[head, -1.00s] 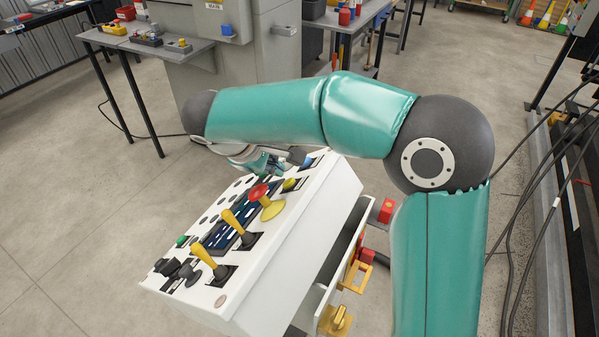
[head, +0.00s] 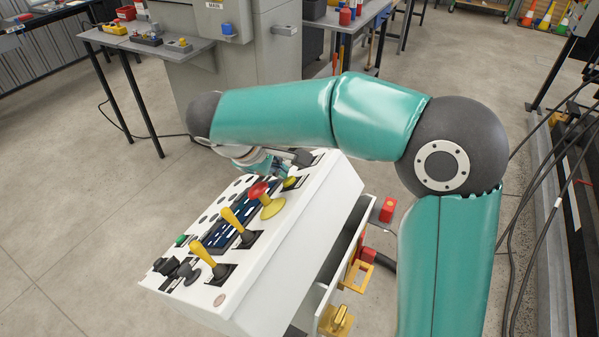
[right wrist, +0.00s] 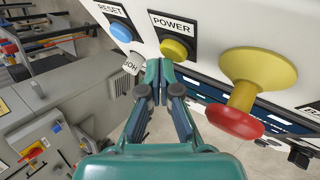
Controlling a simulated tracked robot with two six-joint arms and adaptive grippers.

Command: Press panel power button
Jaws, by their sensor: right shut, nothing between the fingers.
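A white control panel (head: 300,228) stands in front of me, its sloped top full of controls. The yellow button labelled POWER (right wrist: 174,50) is on the panel; in the head view the yellow button (head: 290,183) is near the far end of the top. My right gripper (right wrist: 160,66) is shut and empty, its fingertips just beside and below the yellow button in the right wrist view. I cannot tell whether they touch it. In the head view my right gripper (head: 280,170) is partly hidden by its own arm. My left gripper is not in view.
A red mushroom knob on a yellow collar (right wrist: 245,88) sits close right of the yellow button. A blue RESET button (right wrist: 120,32) is to its left. Two yellow levers (head: 237,224) stand nearer on the panel. A grey table (head: 185,48) is behind, with floor between.

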